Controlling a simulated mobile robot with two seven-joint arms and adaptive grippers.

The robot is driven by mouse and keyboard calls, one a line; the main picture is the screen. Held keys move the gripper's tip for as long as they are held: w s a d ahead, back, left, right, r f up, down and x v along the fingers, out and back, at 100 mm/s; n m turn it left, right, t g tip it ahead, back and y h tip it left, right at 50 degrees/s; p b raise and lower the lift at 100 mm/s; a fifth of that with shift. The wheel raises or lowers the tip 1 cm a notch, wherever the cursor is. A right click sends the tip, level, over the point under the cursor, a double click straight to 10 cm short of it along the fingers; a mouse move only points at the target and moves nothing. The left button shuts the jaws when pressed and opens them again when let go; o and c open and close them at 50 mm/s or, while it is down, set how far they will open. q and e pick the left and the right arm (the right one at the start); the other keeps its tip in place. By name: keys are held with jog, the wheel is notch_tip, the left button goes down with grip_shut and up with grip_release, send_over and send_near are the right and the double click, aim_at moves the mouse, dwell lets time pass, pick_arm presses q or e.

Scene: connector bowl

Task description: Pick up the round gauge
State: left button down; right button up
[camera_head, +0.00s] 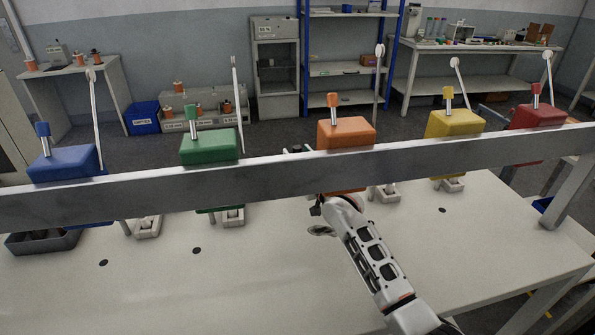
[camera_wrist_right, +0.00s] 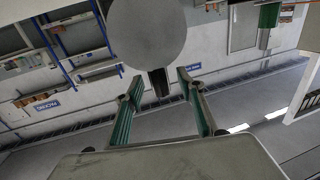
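A plain grey disc with a dark stem, which looks like the round gauge (camera_wrist_right: 160,28), shows at the top middle of the right wrist view. Its stem lies between the fingertips of my right gripper (camera_wrist_right: 161,82), with a gap on both sides. The green-padded fingers are open and hold nothing. I cannot tell how far beyond the fingertips the disc is. In the head view my right gripper (camera_head: 297,150) is mostly hidden by the long metal beam, left of the orange box. I cannot make out the gauge there. My left gripper is not in view.
The metal beam (camera_head: 200,188) crosses the white table (camera_head: 270,285). Blue (camera_head: 62,164), green (camera_head: 210,147), orange (camera_head: 346,134), yellow (camera_head: 455,123) and red (camera_head: 537,116) boxes with levers line it. A dark tray (camera_head: 42,243) stands at left. The table's front is mostly clear.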

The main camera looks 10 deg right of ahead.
jog(key=shift+w+a, duration=0.15)
jog(key=shift+w, duration=0.45)
jog(key=shift+c, duration=0.3)
grip_shut()
